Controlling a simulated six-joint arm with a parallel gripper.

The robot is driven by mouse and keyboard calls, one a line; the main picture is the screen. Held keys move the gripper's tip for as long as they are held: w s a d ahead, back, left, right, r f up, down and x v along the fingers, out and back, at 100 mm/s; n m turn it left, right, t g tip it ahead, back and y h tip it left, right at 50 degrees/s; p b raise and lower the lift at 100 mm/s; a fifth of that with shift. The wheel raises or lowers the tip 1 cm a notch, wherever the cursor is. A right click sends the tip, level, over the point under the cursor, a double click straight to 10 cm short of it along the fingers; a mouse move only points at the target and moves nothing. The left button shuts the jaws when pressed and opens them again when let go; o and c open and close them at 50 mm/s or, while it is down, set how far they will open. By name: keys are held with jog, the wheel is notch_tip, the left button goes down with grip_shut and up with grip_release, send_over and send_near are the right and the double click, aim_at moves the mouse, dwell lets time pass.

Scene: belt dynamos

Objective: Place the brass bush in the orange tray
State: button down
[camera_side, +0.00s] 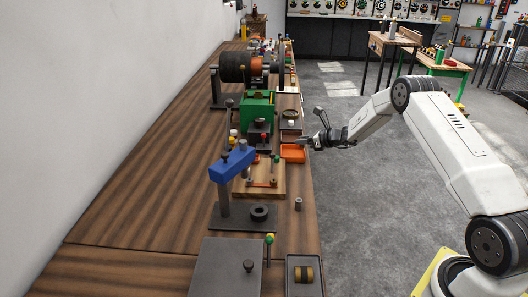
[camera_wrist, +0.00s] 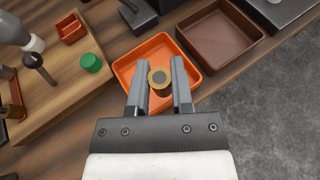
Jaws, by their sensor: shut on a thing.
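The brass bush (camera_wrist: 159,79) shows in the wrist view as a short brass-coloured cylinder with a dark centre. My gripper (camera_wrist: 159,84) is shut on it, with one grey finger on each side. The orange tray (camera_wrist: 126,68) lies below the bush in that view, and the bush appears over its inside. I cannot tell how high the bush is above the tray floor. In the side view, the orange tray (camera_side: 293,153) sits near the bench's right edge. My gripper (camera_side: 318,140) is beside and over it there, and the bush is too small to make out.
A brown tray (camera_wrist: 218,37) stands right beside the orange tray. In the side view, a blue-armed press (camera_side: 232,162) stands nearer the camera.

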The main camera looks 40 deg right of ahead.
aim_at(301, 147)
jog(key=shift+w+f, duration=0.1)
jog(key=shift+w+f, duration=0.1)
jog(key=shift+f, duration=1.6)
jog(key=shift+f, duration=0.1)
jog(key=c, duration=0.5)
grip_release()
jog(key=shift+d, duration=0.1)
jog(key=v, duration=1.2)
